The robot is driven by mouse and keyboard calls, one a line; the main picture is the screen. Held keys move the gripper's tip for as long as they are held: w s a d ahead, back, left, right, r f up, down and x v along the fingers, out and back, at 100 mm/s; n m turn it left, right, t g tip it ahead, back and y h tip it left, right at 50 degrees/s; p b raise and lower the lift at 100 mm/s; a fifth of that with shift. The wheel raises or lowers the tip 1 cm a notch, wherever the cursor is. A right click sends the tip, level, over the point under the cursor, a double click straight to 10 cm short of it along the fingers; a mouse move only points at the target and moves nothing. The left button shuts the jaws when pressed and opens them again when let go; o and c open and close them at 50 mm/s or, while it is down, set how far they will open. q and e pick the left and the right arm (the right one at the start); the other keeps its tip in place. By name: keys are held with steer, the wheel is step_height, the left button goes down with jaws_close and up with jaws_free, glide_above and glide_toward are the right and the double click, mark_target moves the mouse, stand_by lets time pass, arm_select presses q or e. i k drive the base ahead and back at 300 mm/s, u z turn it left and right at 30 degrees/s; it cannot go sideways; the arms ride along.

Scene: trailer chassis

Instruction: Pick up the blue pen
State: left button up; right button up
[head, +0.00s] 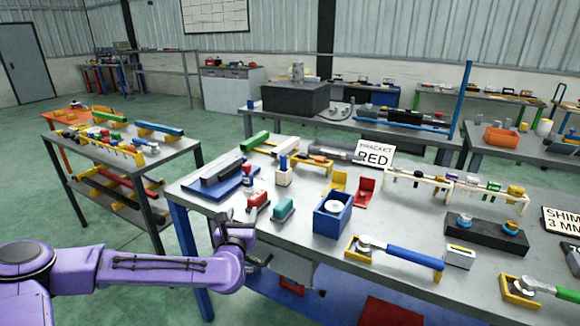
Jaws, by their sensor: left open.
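A slim blue upright piece (283,161) stands in a small white block (284,178) on the near grey workbench (300,225). It may be the blue pen, but it is too small to tell for sure. My left gripper (238,236), on the purple arm from the left, is at the bench's front edge, nearer to me than the white block and lower left of it. It is open, and I see nothing held in it. My right gripper is not in view.
A blue box (333,220) stands to the right. A blue-handled tool (415,257) lies farther right.

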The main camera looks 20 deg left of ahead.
mark_target(283, 158)
steer(key=i, duration=0.85)
